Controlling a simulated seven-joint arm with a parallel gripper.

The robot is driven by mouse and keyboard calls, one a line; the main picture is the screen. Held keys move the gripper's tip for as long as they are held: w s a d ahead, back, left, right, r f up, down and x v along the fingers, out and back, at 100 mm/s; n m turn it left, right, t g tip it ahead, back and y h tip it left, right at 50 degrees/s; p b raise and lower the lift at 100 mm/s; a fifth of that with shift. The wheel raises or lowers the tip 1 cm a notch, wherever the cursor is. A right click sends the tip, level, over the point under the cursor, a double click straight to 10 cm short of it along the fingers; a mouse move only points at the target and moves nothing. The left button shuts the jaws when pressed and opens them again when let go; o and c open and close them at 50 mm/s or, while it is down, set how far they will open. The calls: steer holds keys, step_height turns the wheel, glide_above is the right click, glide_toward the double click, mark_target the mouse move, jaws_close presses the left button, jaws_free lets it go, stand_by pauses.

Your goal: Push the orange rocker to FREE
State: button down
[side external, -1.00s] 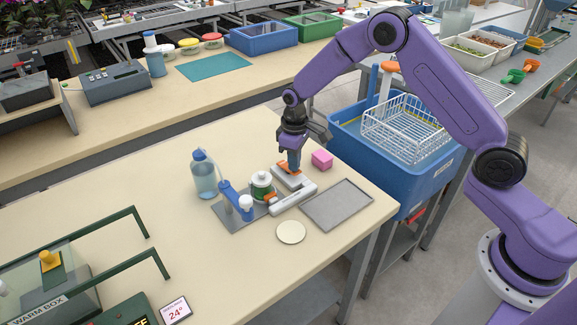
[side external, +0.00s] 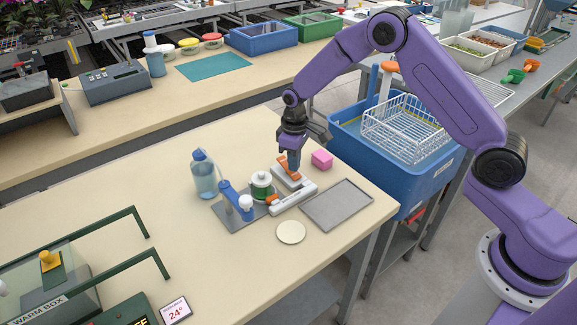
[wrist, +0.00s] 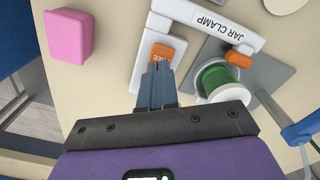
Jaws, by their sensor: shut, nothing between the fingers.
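The orange rocker (side external: 284,163) sits on the white jar clamp (side external: 298,200). In the wrist view the rocker (wrist: 164,54) shows part of a label ending in "EE"; the rest is hidden by my fingers. The clamp (wrist: 205,18) reads "JAR CLAMP" upside down. A green jar (wrist: 215,78) stands against the clamp's arm beside an orange pad (wrist: 239,58).
A pink block (side external: 321,159) stands right of the clamp. A grey tray (side external: 337,204) and a pale disc (side external: 291,232) lie in front. The bench's left-middle is clear.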

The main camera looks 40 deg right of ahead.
mark_target(294, 173)
step_height(294, 173, up, 6)
stand_by(0.8)
steer(key=shift+r, duration=0.1)
steer(key=s+a+r+n, duration=0.2)
steer(key=s+r, duration=0.2)
steer(key=s, duration=0.5)
steer(key=s+a+r+n, duration=0.1)
steer(key=s+a+r, duration=0.1)
steer(key=s+r, duration=0.5)
steer(key=s+d+n, duration=0.1)
steer(key=s+d, duration=0.3)
steer(key=s, duration=0.7)
steer(key=s+d+n, duration=0.2)
steer(key=s+d, duration=0.1)
steer(key=s, duration=0.8)
steer(key=shift+s+d+n, duration=0.15)
steer(key=shift+d+n, duration=0.15)
steer(key=shift+d, duration=0.05)
